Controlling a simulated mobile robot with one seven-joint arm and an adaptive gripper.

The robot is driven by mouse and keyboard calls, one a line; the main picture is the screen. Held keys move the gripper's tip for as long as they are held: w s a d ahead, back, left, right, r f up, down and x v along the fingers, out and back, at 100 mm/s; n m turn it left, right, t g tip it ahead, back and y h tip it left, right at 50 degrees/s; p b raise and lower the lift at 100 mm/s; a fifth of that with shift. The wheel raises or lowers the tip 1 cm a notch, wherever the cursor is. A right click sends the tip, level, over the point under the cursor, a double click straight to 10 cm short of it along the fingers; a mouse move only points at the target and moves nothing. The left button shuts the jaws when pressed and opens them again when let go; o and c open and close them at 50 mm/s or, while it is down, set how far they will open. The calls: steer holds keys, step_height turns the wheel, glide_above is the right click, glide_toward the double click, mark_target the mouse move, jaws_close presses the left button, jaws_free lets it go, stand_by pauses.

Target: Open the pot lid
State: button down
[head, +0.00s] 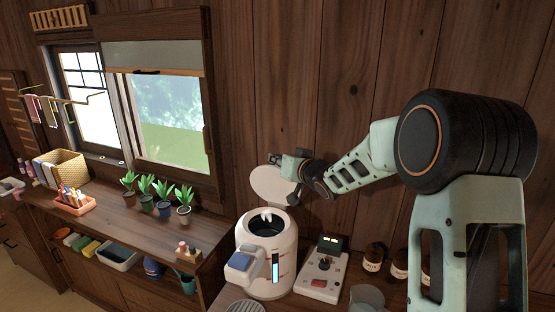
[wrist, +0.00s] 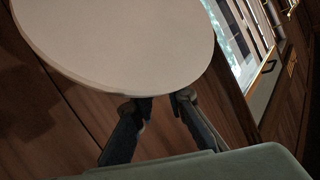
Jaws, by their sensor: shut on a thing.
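The white pot (head: 262,262) stands on the counter with its round mouth uncovered and dark inside. A blue-grey spout part and a level strip are on its front. The pale round lid (head: 270,187) is tilted up at the back of the pot, its lower edge close to the rim. My gripper (head: 274,161) is at the lid's upper edge. In the wrist view the lid (wrist: 125,40) fills the upper part, and the dark fingers of my gripper (wrist: 158,100) are closed at its edge. The exact contact is partly hidden by the lid.
A control box (head: 320,270) with a red button stands right of the pot, with brown jars (head: 374,257) beyond. Potted plants (head: 164,197) line the counter to the left under the window. The wooden wall (head: 300,80) is close behind the lid.

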steer(key=shift+s+d+f+h, duration=0.15)
steer(key=shift+d+f, duration=0.15)
steer(key=shift+f, duration=0.35)
steer(key=shift+d+f+h, duration=0.15)
steer(key=shift+d+f, duration=0.1)
steer(key=shift+f, duration=0.4)
steer(key=c, duration=2)
jaws_free()
steer(key=shift+d, duration=0.1)
steer(key=shift+o, duration=1.3)
steer(key=s+d+r+p, duration=0.4)
steer(key=d+r, duration=0.3)
steer(key=r, duration=0.2)
steer(key=shift+s+r+p, duration=0.2)
steer(key=shift+s+p, duration=0.2)
steer(key=shift+p, duration=0.4)
steer(key=v, duration=1.2)
